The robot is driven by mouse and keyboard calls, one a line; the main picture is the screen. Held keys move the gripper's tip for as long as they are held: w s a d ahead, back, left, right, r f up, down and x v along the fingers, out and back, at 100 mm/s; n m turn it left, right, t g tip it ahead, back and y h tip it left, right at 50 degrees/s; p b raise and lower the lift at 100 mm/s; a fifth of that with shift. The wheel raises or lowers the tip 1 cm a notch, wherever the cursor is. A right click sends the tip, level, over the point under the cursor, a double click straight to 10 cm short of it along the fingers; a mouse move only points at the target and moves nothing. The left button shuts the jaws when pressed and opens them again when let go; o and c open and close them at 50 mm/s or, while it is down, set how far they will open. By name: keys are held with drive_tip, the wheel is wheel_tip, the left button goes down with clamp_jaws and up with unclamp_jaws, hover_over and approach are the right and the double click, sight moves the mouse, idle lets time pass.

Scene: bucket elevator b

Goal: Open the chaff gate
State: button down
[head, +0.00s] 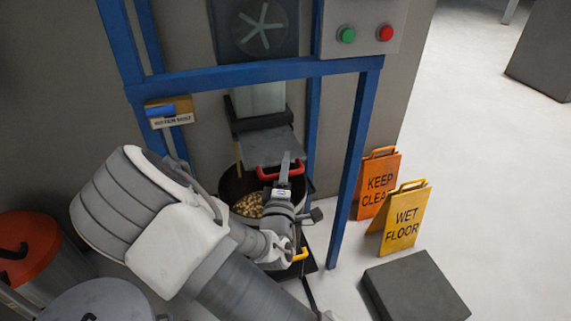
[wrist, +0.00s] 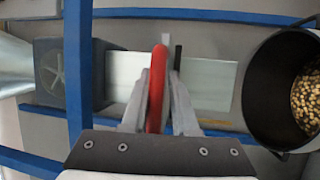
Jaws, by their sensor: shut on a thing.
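The red handle (head: 268,173) sits at the front edge of a grey plate (head: 266,144), which I take to be the chaff gate, below a pale chute (head: 259,100). My gripper (head: 284,168) is at the handle. In the wrist view, the red handle (wrist: 156,88) stands upright in the picture between the two fingers of my gripper (wrist: 161,100), which are shut on it. A pale panel (wrist: 212,85) shows behind the fingers. My wrist and fingers hide part of the handle in the head view, and I cannot tell how far the gate stands open.
A dark bucket (head: 232,187) holding tan pieces stands below the plate; it also shows in the wrist view (wrist: 262,92). A blue frame (head: 345,170) surrounds the machine. Orange (head: 378,184) and yellow (head: 404,218) floor signs and a grey block (head: 415,288) stand right.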

drive_tip(key=shift+s+d+r, duration=0.1)
drive_tip(key=shift+r, duration=0.45)
drive_tip(key=c, duration=0.8)
unclamp_jaws()
drive_tip(key=shift+c, duration=0.2)
drive_tip(key=shift+f, duration=0.1)
drive_tip(key=shift+s+f, duration=0.1)
drive_tip(key=shift+f, duration=0.05)
drive_tip(key=s+a+f+p, duration=0.2)
drive_tip(key=s+f, duration=0.1)
drive_tip(key=s, duration=1.4)
